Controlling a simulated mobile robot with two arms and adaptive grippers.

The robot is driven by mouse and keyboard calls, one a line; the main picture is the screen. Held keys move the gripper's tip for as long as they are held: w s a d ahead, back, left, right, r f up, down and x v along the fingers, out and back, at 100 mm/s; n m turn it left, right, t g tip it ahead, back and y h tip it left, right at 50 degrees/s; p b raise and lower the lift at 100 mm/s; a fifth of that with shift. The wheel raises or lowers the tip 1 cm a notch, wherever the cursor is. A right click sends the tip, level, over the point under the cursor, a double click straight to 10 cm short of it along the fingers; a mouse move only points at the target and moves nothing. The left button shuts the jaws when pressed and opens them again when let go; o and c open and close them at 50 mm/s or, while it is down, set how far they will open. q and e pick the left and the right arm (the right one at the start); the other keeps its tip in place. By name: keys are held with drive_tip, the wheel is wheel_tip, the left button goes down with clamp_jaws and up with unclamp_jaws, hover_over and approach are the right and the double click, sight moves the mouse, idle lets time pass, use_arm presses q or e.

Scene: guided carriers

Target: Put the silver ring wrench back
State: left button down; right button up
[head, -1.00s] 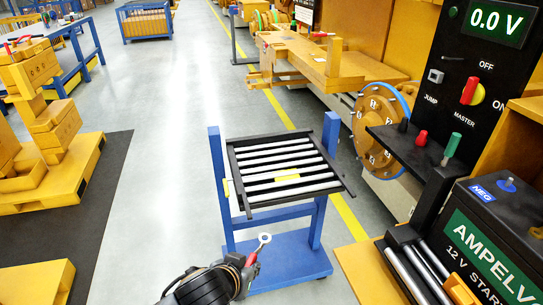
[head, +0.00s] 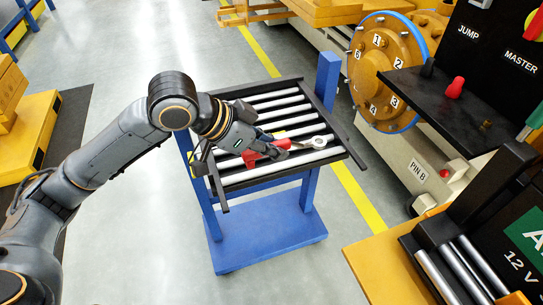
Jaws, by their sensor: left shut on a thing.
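The silver ring wrench (head: 312,142) is in the head view, over the right part of the roller rack (head: 247,180) on the blue cart. Its ring end points right. My left gripper (head: 275,149) reaches in from the left above the rollers and is shut on the wrench, with red showing at the grip. The gripper covers the wrench's other end. I cannot tell whether the wrench touches the rollers. My right gripper is out of view.
The blue cart (head: 265,238) stands on open grey floor. An orange wheel hub with numbered studs (head: 388,95) is to the right behind it. A black shelf with a red knob (head: 440,92) and a battery bench (head: 375,270) lie at the right.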

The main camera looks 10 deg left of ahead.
use_arm(q)
drive_tip(key=shift+r, duration=0.2)
drive_tip(key=shift+w+a+m, duration=0.1)
drive_tip(key=shift+w+m, duration=0.2)
drive_tip(key=w+a+f, duration=0.2)
drive_tip(key=w+f, duration=0.1)
drive_tip(key=w+a+f, duration=0.2)
drive_tip(key=w, duration=0.2)
drive_tip(key=w+a+f+p, duration=0.1)
drive_tip(key=w+a+f, duration=0.1)
drive_tip(key=w+f, duration=0.1)
drive_tip(key=shift+w+f, duration=0.3)
drive_tip(key=shift+w, duration=0.1)
drive_tip(key=shift+w+a+f, duration=0.2)
drive_tip(key=shift+w+f, duration=0.2)
drive_tip(key=shift+f, duration=0.35)
wheel_tip(320, 180, down, 3)
drive_tip(key=shift+r+p, duration=0.15)
drive_tip(key=shift+p, duration=0.45)
drive_tip(key=c, duration=1.3)
unclamp_jaws()
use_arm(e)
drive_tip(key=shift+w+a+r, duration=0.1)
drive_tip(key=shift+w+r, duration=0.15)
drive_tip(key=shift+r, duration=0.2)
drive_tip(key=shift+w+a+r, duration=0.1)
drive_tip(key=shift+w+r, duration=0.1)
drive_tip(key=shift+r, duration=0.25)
